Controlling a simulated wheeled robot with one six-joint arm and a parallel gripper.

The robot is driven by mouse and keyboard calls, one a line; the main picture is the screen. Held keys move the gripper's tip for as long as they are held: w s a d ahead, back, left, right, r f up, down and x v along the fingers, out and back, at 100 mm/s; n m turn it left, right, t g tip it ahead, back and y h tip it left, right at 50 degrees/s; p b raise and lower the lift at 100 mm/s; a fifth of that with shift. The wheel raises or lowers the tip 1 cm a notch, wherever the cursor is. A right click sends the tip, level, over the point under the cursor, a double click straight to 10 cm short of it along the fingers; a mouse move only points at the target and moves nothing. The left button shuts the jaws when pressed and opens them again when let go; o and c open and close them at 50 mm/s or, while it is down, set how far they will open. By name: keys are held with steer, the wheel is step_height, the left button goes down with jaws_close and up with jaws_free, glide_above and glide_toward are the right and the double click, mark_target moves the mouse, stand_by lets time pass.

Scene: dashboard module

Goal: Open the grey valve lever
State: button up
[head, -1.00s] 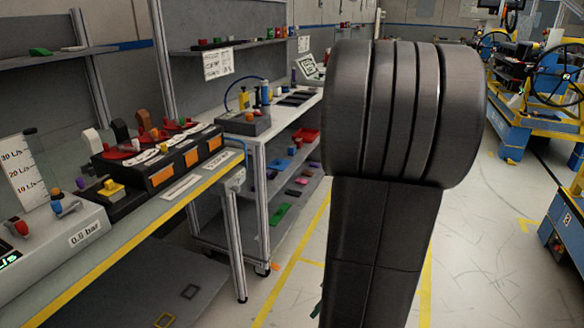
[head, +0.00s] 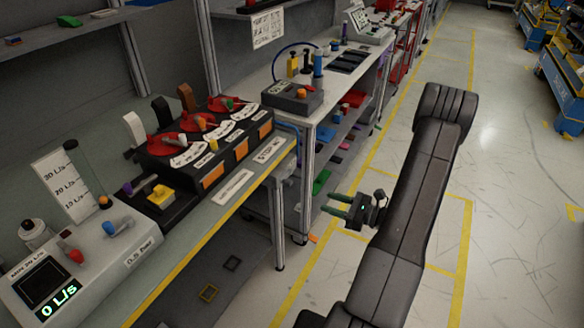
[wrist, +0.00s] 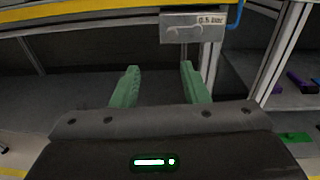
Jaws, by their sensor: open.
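The black valve module (head: 165,165) stands on the bench at left in the head view, with red discs on top and orange panels in front. A pale grey upright lever (head: 133,128) stands at its left end, beside a black and a brown one. A small greyish handle (head: 175,141) lies over the nearest red disc; I cannot tell which is the grey valve lever. My gripper (head: 329,203) has green fingers, open and empty, right of the bench and well apart from the levers. The wrist view shows the fingers (wrist: 159,67) spread, with no lever visible.
A grey box with a "0 L/s" display (head: 58,300) sits at the bench's near end. The bench has a yellow front edge (head: 190,255). A second table (head: 345,85) with shelves stands behind.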

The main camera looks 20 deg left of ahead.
mark_target(291, 184)
steer(key=shift+m+t, duration=0.5)
steer(key=w+a+p, duration=0.1)
steer(key=a, duration=0.3)
steer(key=a+p, duration=0.1)
steer(key=a, duration=0.4)
steer(key=w+a+p, duration=0.1)
steer(key=a, duration=0.4)
steer(key=shift+w+a+f, duration=0.15)
steer(key=shift+w, duration=0.2)
jaws_close()
